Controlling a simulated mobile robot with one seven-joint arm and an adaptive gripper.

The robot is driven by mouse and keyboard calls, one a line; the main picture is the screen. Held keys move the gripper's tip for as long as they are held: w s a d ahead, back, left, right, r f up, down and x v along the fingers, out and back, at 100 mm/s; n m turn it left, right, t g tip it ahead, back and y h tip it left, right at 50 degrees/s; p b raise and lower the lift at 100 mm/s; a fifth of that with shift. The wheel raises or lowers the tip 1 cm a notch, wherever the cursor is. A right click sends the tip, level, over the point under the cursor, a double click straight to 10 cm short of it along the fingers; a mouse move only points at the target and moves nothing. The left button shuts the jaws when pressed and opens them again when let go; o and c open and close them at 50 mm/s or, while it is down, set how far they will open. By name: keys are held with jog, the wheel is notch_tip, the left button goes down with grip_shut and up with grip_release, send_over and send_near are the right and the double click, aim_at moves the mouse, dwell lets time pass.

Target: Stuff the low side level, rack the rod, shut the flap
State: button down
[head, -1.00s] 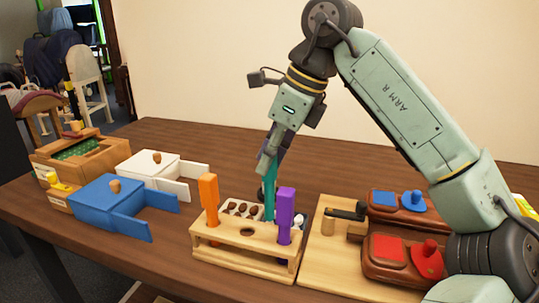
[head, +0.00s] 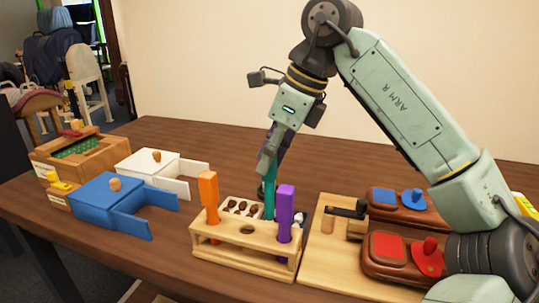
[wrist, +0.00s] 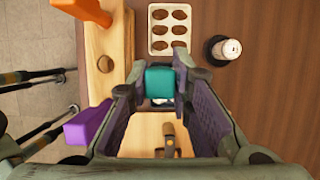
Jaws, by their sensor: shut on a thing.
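My gripper (head: 268,166) is shut on a teal rod (head: 269,198), which points down behind the wooden rack (head: 230,262). The wrist view shows the rod's teal top (wrist: 160,82) between my fingers, to the right of the rack (wrist: 122,40). An orange rod (head: 209,198) and a purple rod (head: 285,212) stand in the rack, with an empty round hole (wrist: 105,63) between them. The rod's lower end is hidden. Two brown leather panels lie at the right, one with a blue pad (head: 383,197) and blue knob, one with a red pad (head: 389,248) and red knob.
A white tray (wrist: 151,32) of brown lumps and a white-topped dark cylinder (wrist: 228,48) are close behind the rack. A blue box (head: 100,206) and a white box (head: 150,172) stand left with flaps swung out. A wooden board (head: 325,268) lies right. The table's rear is clear.

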jog(key=shift+f+b, duration=0.4)
jog(key=shift+f, duration=0.55)
dwell(1.2)
jog(key=shift+r, duration=0.1)
notch_tip(320, 180, up, 7)
jog(key=p, duration=0.6)
dwell(0.7)
